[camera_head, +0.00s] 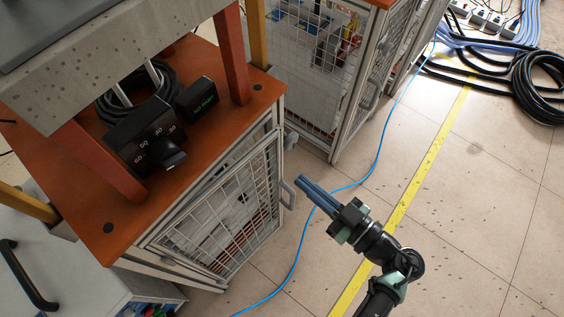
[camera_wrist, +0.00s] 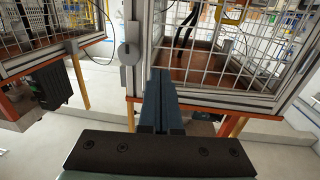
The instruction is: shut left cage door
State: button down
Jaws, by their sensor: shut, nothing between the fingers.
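The left cage (camera_head: 200,215) stands under an orange top, and its wire-mesh door (camera_head: 215,222) faces my arm. The door appears to stand slightly out from the cage frame, but the exact gap is hard to tell. A grey pull handle (camera_head: 288,194) sits on the door's right edge. My gripper (camera_head: 302,182) is shut and empty, its long blue-grey fingers pointing toward the handle from the right, seemingly a little apart from it. In the wrist view the shut fingers (camera_wrist: 158,90) point at a mesh panel (camera_wrist: 215,55), beside a grey latch box (camera_wrist: 129,54).
A second mesh cage (camera_head: 330,75) stands behind at the top. A blue cable (camera_head: 377,150) runs across the floor beneath my gripper. A yellow floor line (camera_head: 425,165) and coiled black hoses (camera_head: 540,85) lie to the right.

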aim_at(272, 155)
jog(key=b+x, duration=0.1)
jog(key=x, duration=0.6)
jog(key=shift+w+a+f+n+g+y+b, duration=0.1)
jog(key=shift+w+a+n+g+y+b, duration=0.55)
jog(key=shift+w+a, duration=0.6)
jog(key=shift+a+r+g, duration=0.15)
jog(key=shift+r+g, duration=0.15)
jog(key=shift+g, duration=0.05)
